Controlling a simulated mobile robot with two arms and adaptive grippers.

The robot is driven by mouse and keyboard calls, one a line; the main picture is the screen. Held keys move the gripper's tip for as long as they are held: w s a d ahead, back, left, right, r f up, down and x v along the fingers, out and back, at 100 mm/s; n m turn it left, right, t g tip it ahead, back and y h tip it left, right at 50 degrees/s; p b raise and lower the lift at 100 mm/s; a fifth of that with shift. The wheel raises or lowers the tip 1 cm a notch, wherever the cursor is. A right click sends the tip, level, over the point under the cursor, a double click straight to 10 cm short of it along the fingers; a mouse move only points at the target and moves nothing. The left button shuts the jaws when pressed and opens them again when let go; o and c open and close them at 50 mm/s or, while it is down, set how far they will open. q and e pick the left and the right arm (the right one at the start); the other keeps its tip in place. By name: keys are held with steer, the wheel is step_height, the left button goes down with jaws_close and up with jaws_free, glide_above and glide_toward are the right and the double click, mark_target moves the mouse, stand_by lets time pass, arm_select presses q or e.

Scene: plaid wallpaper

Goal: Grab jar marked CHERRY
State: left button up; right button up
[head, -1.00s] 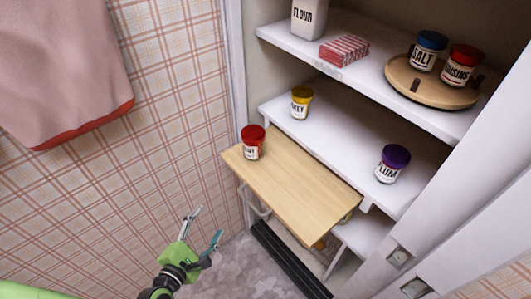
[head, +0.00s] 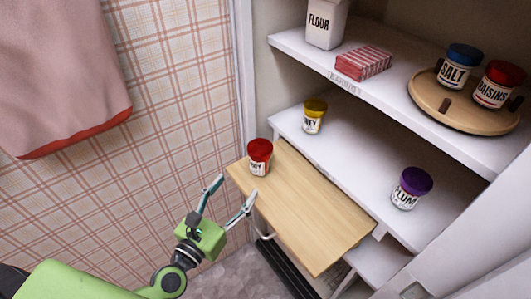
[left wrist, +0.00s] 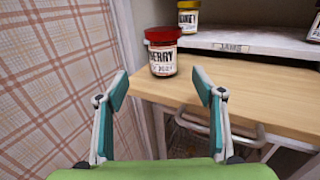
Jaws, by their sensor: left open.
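The jar with a red lid (head: 260,157) stands upright near the left end of a pull-out wooden board (head: 310,215). In the left wrist view this jar (left wrist: 162,57) shows label letters ending in "ERRY"; the start of the word is not clear. My left gripper (head: 231,190) is open and empty, in front of the board's left end and short of the jar. In the left wrist view its fingers (left wrist: 162,92) are spread on either side below the jar, not touching it. My right gripper is not in view.
A yellow-lidded jar (head: 314,116) and a purple-lidded PLUM jar (head: 411,188) stand on the shelf behind the board. The upper shelf holds a FLOUR container (head: 325,27), a red-and-white stack (head: 363,62) and a turntable (head: 438,106) with SALT and RAISINS jars. A plaid wall (head: 175,75) is at left.

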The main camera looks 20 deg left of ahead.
mark_target(255, 165)
arm_select(q)
steer(key=w+p, duration=0.1)
steer(key=w, duration=0.2)
steer(key=w+d+p, duration=0.1)
steer(key=w, duration=0.2)
steer(key=shift+w+d+r, duration=0.15)
steer(key=shift+w+d, duration=0.05)
steer(key=shift+w, duration=0.4)
steer(key=shift+w+d+r+p, duration=0.1)
steer(key=shift+w+d+p, duration=0.15)
steer(key=shift+w, duration=0.2)
steer(key=w, duration=0.1)
steer(key=w+d+p, duration=0.1)
steer(key=w, duration=0.1)
steer(key=shift+w+d, duration=0.1)
steer(key=shift+w, duration=0.1)
steer(key=shift+w+d, duration=0.1)
steer(key=shift+w, duration=0.35)
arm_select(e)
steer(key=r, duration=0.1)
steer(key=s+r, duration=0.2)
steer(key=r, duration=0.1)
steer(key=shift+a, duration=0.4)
arm_select(q)
steer(key=c, duration=1.5)
steer(key=shift+o, duration=0.2)
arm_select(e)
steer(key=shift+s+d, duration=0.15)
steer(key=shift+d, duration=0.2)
